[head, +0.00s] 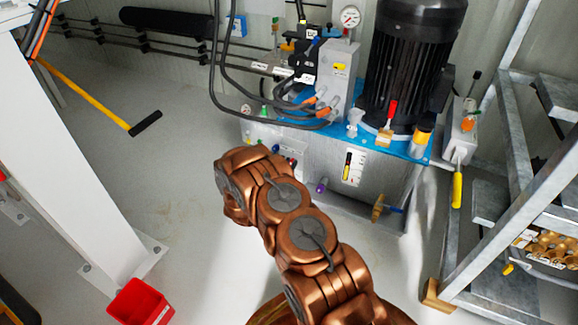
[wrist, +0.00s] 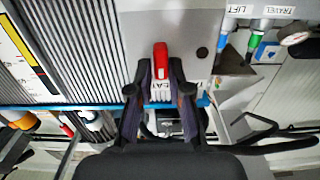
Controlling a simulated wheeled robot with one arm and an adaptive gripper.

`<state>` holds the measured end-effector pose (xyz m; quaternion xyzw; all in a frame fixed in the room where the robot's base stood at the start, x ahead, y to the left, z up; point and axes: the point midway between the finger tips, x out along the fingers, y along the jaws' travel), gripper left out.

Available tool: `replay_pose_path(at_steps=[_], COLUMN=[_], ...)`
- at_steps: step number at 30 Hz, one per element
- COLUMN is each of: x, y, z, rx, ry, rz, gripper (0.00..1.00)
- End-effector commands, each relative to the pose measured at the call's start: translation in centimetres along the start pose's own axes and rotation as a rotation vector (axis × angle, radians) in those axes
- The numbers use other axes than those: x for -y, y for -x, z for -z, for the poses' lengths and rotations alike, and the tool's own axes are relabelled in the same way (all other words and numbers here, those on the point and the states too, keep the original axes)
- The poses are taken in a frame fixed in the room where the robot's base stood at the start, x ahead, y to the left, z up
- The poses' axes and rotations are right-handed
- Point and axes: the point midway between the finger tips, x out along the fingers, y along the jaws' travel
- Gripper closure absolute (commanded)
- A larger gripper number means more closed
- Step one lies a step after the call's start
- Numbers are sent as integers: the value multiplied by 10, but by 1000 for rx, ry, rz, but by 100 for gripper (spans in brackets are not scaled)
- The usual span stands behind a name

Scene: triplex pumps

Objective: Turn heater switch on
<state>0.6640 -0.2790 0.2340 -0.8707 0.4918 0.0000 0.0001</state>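A red switch handle (wrist: 161,62) shows in the middle of the wrist view, on a pale grey panel (wrist: 203,28). A white label (wrist: 160,88), partly hidden by my fingers, sits below it with the letters "EAT" seeming to show. My gripper (wrist: 159,70) is open, with one dark finger on each side of the handle. The fingertips are close to the handle; I cannot tell whether they touch it. In the head view my copper arm reaches toward the front of the grey tank (head: 330,182) and hides my gripper and the switch.
A metal rack (head: 480,210) is at right, a white post (head: 85,150) and a red bin (head: 140,302) at left.

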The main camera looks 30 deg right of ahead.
Motion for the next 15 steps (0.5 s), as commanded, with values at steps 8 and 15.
replay_pose_path(at_steps=[8, 15], x=[-1, -1], y=[0, 0], z=[0, 1], rx=[0, 1], ry=[0, 8], rz=[-2, -2], gripper=[100, 100])
